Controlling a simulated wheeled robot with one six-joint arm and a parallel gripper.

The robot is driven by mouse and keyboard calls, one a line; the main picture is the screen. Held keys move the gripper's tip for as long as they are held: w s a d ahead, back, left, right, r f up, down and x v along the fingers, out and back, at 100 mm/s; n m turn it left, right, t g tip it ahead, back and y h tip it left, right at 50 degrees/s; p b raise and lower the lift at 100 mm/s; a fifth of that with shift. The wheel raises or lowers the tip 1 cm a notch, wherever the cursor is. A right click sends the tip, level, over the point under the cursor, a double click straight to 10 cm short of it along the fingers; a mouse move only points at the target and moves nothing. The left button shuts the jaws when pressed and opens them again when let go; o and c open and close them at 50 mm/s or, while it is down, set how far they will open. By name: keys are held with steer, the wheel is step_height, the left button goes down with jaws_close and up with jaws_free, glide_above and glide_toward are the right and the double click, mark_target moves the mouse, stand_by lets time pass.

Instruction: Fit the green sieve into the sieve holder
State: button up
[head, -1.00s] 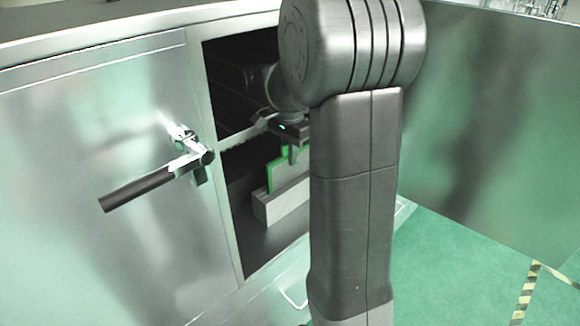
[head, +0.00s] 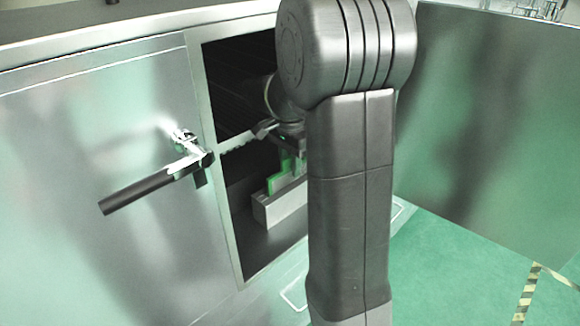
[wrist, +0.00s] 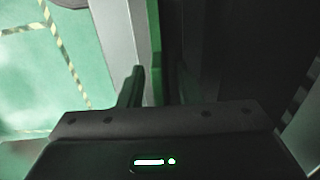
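The green sieve (head: 279,181) stands upright in the pale grey sieve holder (head: 281,208), inside the open cabinet. Its lower part is hidden by the holder's wall. My gripper (head: 297,152) is just above the sieve in the head view, partly hidden behind my arm. In the wrist view the sieve (wrist: 154,35) is a thin green edge running up from the fingers (wrist: 153,88). A narrow light gap shows between the left finger and the green edge, so the gripper looks open around it. The right finger is dark and hard to make out.
The cabinet's left door (head: 100,150) carries a black handle (head: 150,188) that sticks out. Another metal door (head: 490,130) stands open on the right. A rack edge (head: 245,143) crosses the opening above the holder. Green floor (head: 470,270) is clear at lower right.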

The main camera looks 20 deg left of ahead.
step_height(320, 180, up, 6)
steer(key=shift+r, duration=0.25)
steer(key=shift+f, duration=0.1)
stand_by(0.4)
